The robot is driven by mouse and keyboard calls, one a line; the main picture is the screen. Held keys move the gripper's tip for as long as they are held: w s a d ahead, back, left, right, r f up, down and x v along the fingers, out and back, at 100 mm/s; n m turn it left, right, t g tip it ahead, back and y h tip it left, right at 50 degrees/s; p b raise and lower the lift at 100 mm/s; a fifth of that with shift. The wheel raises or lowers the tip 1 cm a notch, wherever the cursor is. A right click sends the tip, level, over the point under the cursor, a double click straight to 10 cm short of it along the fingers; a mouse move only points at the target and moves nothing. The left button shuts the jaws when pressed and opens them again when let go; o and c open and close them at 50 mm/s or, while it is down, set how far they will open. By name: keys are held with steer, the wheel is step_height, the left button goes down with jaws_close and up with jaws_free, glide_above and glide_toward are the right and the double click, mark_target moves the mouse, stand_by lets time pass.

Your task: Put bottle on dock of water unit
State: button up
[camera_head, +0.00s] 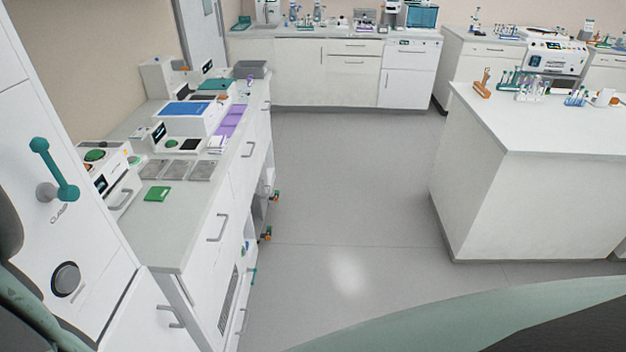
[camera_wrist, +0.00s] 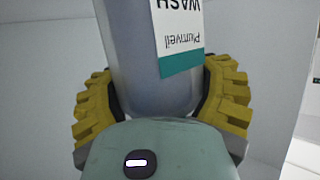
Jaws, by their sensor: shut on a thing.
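In the wrist view, the bottle (camera_wrist: 132,62) is a grey-blue cylinder with a white and teal label reading "Plumveil WASH", upside down in the picture. My gripper (camera_wrist: 160,92) is shut on it, with ribbed yellow fingers on both sides of its body. The bottle's top end runs out of the picture. Neither the bottle nor my gripper can be made out in the head view. A white apparatus (camera_head: 267,12) stands on the back counter at the far left; I cannot tell whether it is the water unit, and no dock can be made out.
A left bench (camera_head: 185,225) carries several instruments and a green block (camera_head: 157,194). A tall white cabinet (camera_head: 35,130) with a teal handle stands close at left. A white island (camera_head: 490,195) is at right. The grey floor (camera_head: 345,180) between them is clear.

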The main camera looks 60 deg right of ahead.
steer(key=shift+w+f, duration=0.15)
steer(key=shift+f, duration=0.15)
steer(key=shift+f, duration=0.2)
steer(key=o, duration=1.3)
steer(key=shift+r, duration=0.25)
steer(key=shift+d+r+b, duration=0.1)
steer(key=shift+d+b, duration=0.35)
steer(key=shift+d, duration=0.25)
steer(key=shift+p+v, duration=1.45)
steer(key=shift+v, duration=3.9)
